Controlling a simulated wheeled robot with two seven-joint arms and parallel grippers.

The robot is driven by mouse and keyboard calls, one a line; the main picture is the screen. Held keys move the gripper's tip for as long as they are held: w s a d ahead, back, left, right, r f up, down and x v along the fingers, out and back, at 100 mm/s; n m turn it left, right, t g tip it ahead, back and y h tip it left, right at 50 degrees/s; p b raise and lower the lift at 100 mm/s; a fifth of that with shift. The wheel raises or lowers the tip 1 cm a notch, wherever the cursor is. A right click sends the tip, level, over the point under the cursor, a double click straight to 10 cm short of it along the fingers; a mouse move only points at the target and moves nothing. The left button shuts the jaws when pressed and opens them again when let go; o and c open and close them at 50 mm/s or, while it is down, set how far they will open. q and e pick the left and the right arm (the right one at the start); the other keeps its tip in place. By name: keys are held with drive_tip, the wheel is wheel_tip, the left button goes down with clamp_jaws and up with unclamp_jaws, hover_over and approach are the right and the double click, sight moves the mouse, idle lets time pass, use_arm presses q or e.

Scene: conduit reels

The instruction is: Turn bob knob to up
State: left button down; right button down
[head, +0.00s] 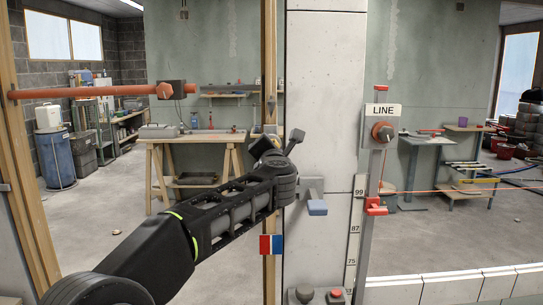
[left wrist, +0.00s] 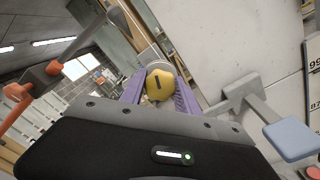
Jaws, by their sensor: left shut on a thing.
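A yellow knob (left wrist: 158,86) with a dark pointer line shows in the left wrist view. A pale round part shows behind it. The pointer line runs close to upright in that tilted picture. My left gripper (left wrist: 160,93) is shut on the knob, with one purple finger on each side. In the head view my left gripper (head: 271,152) is at the wooden post beside the white panel, and it largely hides the knob there. No label for the knob is readable. My right gripper is in neither view.
A grey lever with a blue pad (head: 317,207) sticks out right of my gripper; the pad also shows in the left wrist view (left wrist: 292,138). An orange conduit (head: 85,92) runs at left.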

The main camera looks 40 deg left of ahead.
use_arm(q)
drive_tip(key=n+b, duration=0.1)
drive_tip(key=n, duration=0.1)
drive_tip(key=n+b, duration=0.1)
drive_tip(key=n, duration=0.1)
drive_tip(key=n+b, duration=0.1)
drive_tip(key=shift+f+n, duration=0.25)
drive_tip(key=shift+n, duration=0.15)
drive_tip(key=n+b, duration=0.3)
drive_tip(key=n, duration=0.2)
drive_tip(key=n+b, duration=0.2)
drive_tip(key=n, duration=0.2)
drive_tip(key=shift+n, duration=0.4)
drive_tip(key=n+b, duration=0.2)
drive_tip(key=n, duration=0.2)
drive_tip(key=shift+w, duration=0.1)
drive_tip(key=shift+r+n+b, duration=0.1)
drive_tip(key=shift+n+b, duration=0.25)
drive_tip(key=shift+n, duration=0.35)
drive_tip(key=c, duration=0.9)
unclamp_jaws()
drive_tip(key=shift+r, duration=0.1)
